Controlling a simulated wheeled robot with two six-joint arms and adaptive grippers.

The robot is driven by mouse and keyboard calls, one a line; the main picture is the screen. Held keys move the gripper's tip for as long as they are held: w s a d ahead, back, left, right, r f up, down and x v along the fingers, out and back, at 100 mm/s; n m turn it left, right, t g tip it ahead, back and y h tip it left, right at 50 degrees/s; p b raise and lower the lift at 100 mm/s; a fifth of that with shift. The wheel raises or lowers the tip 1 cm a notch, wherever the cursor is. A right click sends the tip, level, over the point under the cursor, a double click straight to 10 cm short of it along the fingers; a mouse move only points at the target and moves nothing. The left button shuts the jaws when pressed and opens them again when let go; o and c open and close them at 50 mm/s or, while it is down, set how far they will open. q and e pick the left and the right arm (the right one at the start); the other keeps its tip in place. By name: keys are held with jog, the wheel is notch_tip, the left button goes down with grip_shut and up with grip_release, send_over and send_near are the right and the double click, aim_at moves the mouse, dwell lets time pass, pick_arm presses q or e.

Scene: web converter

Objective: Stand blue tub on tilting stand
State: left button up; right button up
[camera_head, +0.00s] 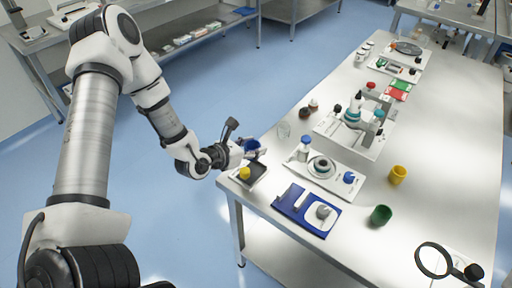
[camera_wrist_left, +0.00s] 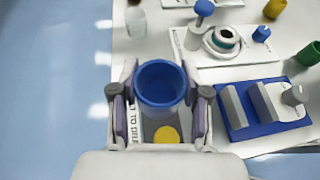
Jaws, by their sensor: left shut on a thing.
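The blue tub (camera_head: 252,146) is held in my left gripper (camera_head: 243,151) near the table's left corner. In the left wrist view the tub (camera_wrist_left: 160,82) sits between the two fingers (camera_wrist_left: 160,98), its open mouth facing the camera and its inside empty. A dark plate with a light edge (camera_head: 256,180) and a yellow round part (camera_head: 245,173) lies just below the gripper; it appears to be the tilting stand. I cannot tell whether tub and stand touch. My right gripper is out of view.
The steel table (camera_head: 345,220) carries a blue board (camera_head: 290,200) and a white board with a bottle (camera_head: 304,148) beside the stand. A clear cup (camera_head: 283,131) stands nearby. A green tub (camera_head: 381,215) and a yellow tub (camera_head: 397,174) stand farther right.

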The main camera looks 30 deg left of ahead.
aim_at(255, 169)
pick_arm(q)
jog(key=f+b, duration=0.1)
jog(key=f, duration=0.1)
jog(key=f+b, duration=0.4)
jog(key=shift+d+f, duration=0.25)
jog(key=shift+r, duration=0.1)
jog(key=o, duration=1.1)
jog(key=shift+o, duration=0.4)
jog(key=shift+o, duration=0.8)
